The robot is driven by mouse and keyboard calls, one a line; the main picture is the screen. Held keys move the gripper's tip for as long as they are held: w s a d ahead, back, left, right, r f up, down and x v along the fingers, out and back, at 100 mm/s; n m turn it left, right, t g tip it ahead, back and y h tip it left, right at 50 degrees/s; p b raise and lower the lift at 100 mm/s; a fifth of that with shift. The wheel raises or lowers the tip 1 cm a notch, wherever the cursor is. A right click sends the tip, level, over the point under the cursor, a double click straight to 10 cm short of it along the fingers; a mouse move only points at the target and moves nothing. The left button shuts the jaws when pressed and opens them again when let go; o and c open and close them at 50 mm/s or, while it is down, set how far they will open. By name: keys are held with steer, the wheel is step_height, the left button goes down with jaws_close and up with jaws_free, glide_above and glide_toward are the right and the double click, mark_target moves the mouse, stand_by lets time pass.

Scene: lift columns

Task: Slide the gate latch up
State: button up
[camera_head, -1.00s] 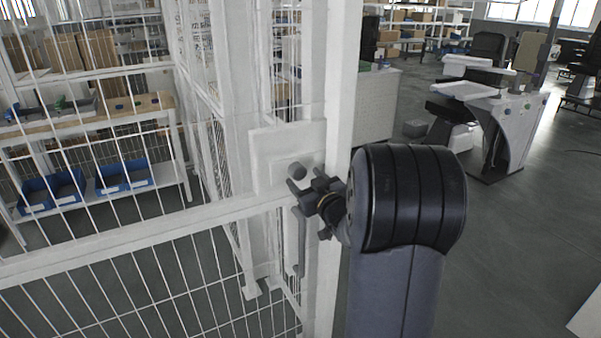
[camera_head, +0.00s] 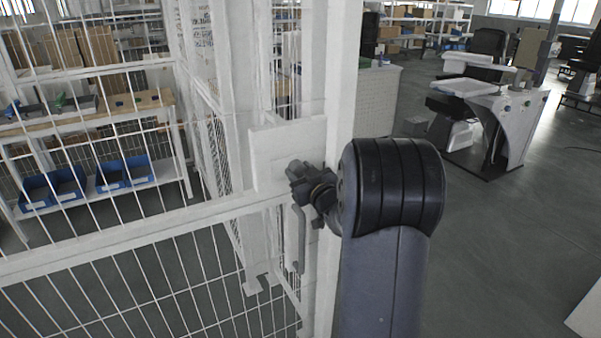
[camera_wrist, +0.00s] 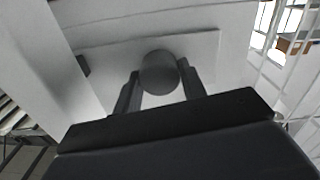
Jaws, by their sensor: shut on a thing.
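The gate latch is a grey round knob on a pale plate (camera_head: 268,150) fixed to the white gate frame. The knob shows clearly in the wrist view (camera_wrist: 159,73), between the two dark fingers. My gripper (camera_wrist: 158,88) is shut on the knob, with a finger on either side. In the head view my gripper (camera_head: 297,172) is at the plate and hides most of the knob. A thin grey handle bar (camera_head: 299,240) hangs below the plate.
White wire mesh gate panels (camera_head: 130,265) fill the left. A shelf with blue bins (camera_head: 85,185) stands behind the mesh. Open grey floor (camera_head: 480,250) lies to the right, with a workstation (camera_head: 495,120) farther back.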

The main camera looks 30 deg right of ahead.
jaws_close()
steer(key=shift+r+p, duration=0.85)
steer(key=shift+r, duration=1)
steer(key=shift+o, duration=2.1)
jaws_free()
steer(key=o, duration=0.3)
steer(key=shift+f, duration=0.1)
steer(key=s+b, duration=0.1)
steer(key=s, duration=1)
steer(key=shift+d+b, duration=0.1)
steer(key=shift+b, duration=0.3)
